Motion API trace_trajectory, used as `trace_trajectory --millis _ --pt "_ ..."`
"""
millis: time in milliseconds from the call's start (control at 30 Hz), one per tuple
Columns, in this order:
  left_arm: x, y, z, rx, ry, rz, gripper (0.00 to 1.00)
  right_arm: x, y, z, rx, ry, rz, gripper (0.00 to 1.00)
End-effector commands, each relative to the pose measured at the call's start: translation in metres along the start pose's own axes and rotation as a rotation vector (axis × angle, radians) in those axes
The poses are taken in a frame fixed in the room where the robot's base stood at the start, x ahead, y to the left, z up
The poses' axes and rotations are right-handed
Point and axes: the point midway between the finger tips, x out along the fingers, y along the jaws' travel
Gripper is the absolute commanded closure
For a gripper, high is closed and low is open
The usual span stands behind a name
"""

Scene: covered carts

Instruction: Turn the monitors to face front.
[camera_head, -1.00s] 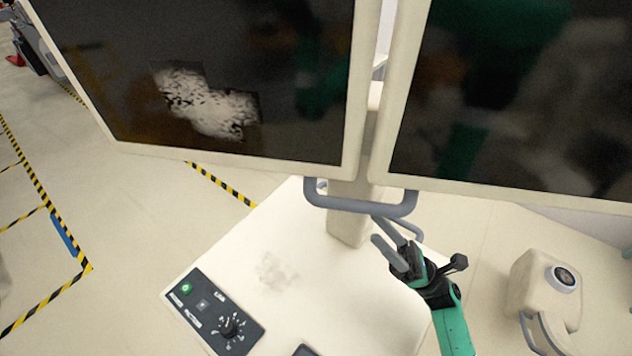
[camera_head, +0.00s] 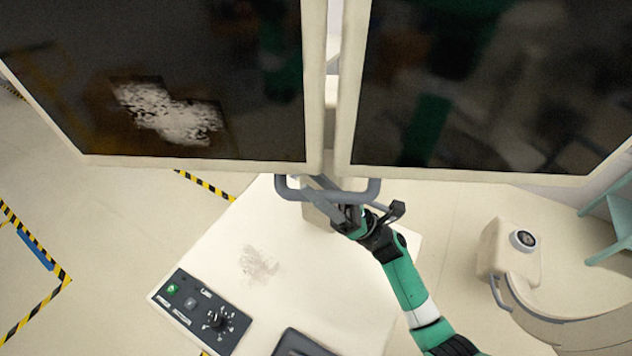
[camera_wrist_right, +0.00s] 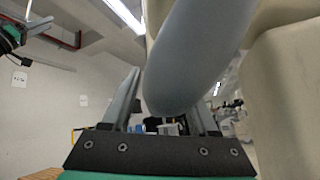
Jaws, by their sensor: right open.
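Two dark monitors with cream frames stand side by side at the top of the head view, the left monitor (camera_head: 170,85) and the right monitor (camera_head: 490,90). A grey U-shaped handle (camera_head: 362,196) hangs under the gap between them, in front of the cream post. My right gripper (camera_head: 318,192) is open at this handle, with its fingers overlapping it in the head view. In the right wrist view a thick grey bar of the handle (camera_wrist_right: 190,60) passes between the two open fingers (camera_wrist_right: 165,110). Contact is hard to tell.
Below the monitors is a cream cart top (camera_head: 255,235) with a control panel (camera_head: 205,315) holding a knob and a green button. A cream rounded device (camera_head: 500,250) stands at the right. Yellow-black floor tape (camera_head: 45,290) marks open floor at left.

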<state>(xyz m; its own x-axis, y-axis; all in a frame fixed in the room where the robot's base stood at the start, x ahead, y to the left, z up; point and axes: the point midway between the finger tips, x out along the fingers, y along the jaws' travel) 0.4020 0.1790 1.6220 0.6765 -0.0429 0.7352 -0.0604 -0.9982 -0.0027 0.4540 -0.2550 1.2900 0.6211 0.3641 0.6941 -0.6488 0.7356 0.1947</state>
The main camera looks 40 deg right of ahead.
Motion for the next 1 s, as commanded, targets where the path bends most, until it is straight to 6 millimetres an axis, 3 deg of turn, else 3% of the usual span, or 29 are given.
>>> trace_trajectory --millis 67,367,1000 --pt "-0.0001 0.0000 0.0001 0.000 0.000 0.000 0.50 -0.0003 -0.0001 -0.0001 0.000 0.000 0.000 0.44" --pt "-0.0001 0.0000 0.0001 0.000 0.000 0.000 0.50 -0.0006 0.0000 -0.0001 0.000 0.000 0.000 0.98" --pt "-0.0001 0.0000 0.0001 0.000 0.000 0.000 0.50 -0.0007 -0.0001 -0.0002 0.001 0.000 0.000 1.00"
